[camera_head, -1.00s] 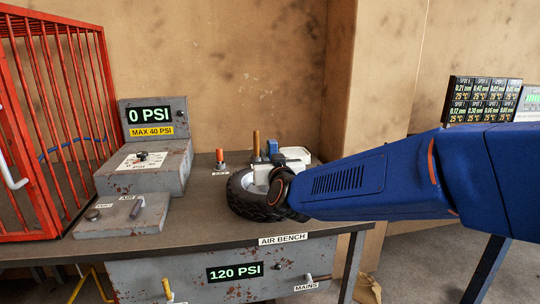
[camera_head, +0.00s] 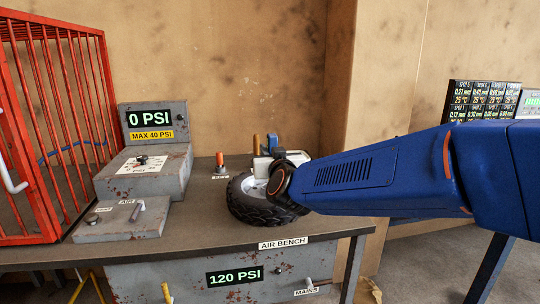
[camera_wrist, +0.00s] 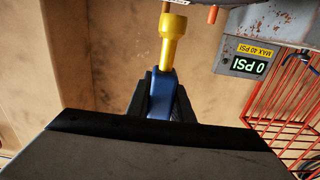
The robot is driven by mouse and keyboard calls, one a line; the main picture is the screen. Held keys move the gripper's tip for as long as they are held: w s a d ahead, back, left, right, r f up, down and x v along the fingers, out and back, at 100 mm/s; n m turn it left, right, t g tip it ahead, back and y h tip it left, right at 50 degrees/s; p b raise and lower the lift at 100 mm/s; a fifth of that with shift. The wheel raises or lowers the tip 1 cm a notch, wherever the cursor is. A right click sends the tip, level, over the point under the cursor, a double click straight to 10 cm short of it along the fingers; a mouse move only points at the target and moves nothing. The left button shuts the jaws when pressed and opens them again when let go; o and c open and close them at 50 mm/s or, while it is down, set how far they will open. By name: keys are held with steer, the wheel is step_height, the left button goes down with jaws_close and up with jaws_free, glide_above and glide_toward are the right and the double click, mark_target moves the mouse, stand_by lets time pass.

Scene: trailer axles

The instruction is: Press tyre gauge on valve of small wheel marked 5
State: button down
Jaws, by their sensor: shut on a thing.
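A small wheel with a black tyre (camera_head: 248,208) lies flat on the air bench. Its pale rim is partly covered by my wrist, and I cannot make out a 5 or the valve. In the wrist view my gripper (camera_wrist: 161,88) is shut on the blue body (camera_wrist: 160,100) of the tyre gauge. A yellow, brass-like end (camera_wrist: 173,42) of the gauge sticks out beyond the black fingers. In the head view the blue part (camera_head: 272,143) stands above the wheel's far side, beside a brown-yellow upright piece (camera_head: 256,143). Contact with the valve cannot be seen.
A grey box with a 0 PSI display (camera_head: 149,119) and MAX 40 PSI label stands left of the wheel. A red cage (camera_head: 98,110) is farther left. An orange-topped knob (camera_head: 220,160) stands behind the wheel. The bench front (camera_head: 235,274) reads 120 PSI.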

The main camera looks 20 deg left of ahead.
steer(key=shift+r, duration=1.55)
